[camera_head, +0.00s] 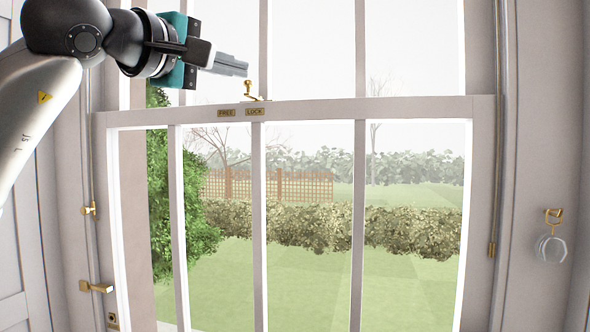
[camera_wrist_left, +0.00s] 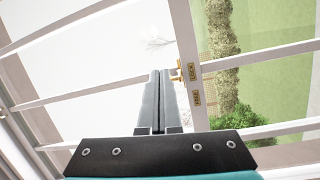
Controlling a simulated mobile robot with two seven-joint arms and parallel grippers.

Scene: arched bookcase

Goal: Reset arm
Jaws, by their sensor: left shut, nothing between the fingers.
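My left gripper (camera_head: 246,67) reaches in from the upper left in the head view, in front of the upper part of a sash window. Its fingers are shut and empty, and they show together in the left wrist view (camera_wrist_left: 158,75). A brass window latch (camera_head: 250,91) stands on the meeting rail (camera_head: 330,109), just below and right of the fingertips in the head view. The latch also shows beside the fingers in the left wrist view (camera_wrist_left: 179,73). I see a gap between fingertips and latch in the head view. My right gripper is not in view.
Plates reading FREE (camera_head: 226,113) and LOCK (camera_head: 255,112) sit on the rail. Brass fittings (camera_head: 97,287) line the left frame. A brass hook with a round clear piece (camera_head: 551,248) hangs at the right. The space before the lower panes is clear.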

